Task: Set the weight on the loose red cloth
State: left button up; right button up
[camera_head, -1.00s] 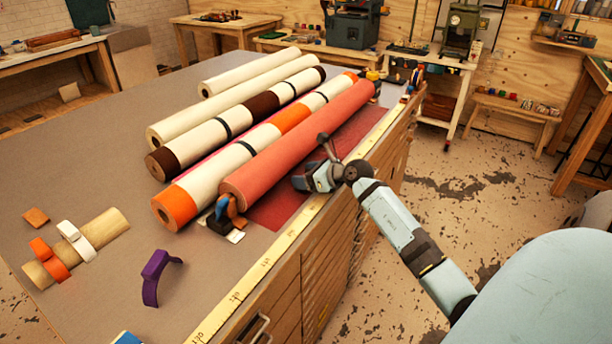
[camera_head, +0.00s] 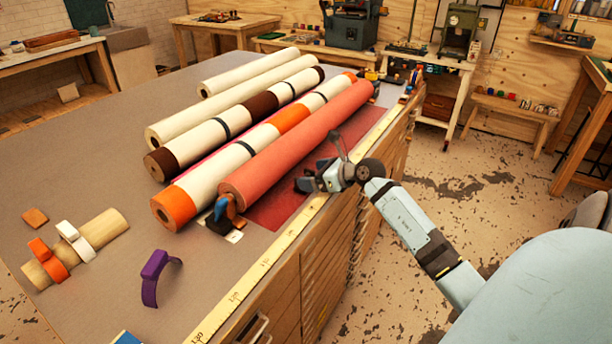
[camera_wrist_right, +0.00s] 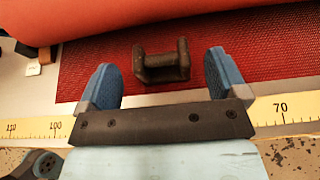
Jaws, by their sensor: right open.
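The weight (camera_wrist_right: 161,62), a small dark block with raised ends, rests on the red cloth (camera_wrist_right: 100,66) in the right wrist view. The cloth also shows in the head view (camera_head: 275,212), partly under the large red roll (camera_head: 290,145). My right gripper (camera_wrist_right: 161,74) is open and empty, its blue fingers on either side of the weight with gaps between. In the head view my right gripper (camera_head: 310,184) is low over the cloth at the table's right edge. I cannot make out the weight there. My left gripper is not in view.
Several rolls lie left of the cloth on the grey table (camera_head: 110,170). A yellow ruler (camera_head: 262,263) runs along its right edge. A blue and orange object (camera_head: 225,211) stands by the red roll's near end.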

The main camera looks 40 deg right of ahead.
jog(key=v, duration=0.8)
jog(key=shift+s, duration=0.3)
jog(key=shift+d, duration=0.1)
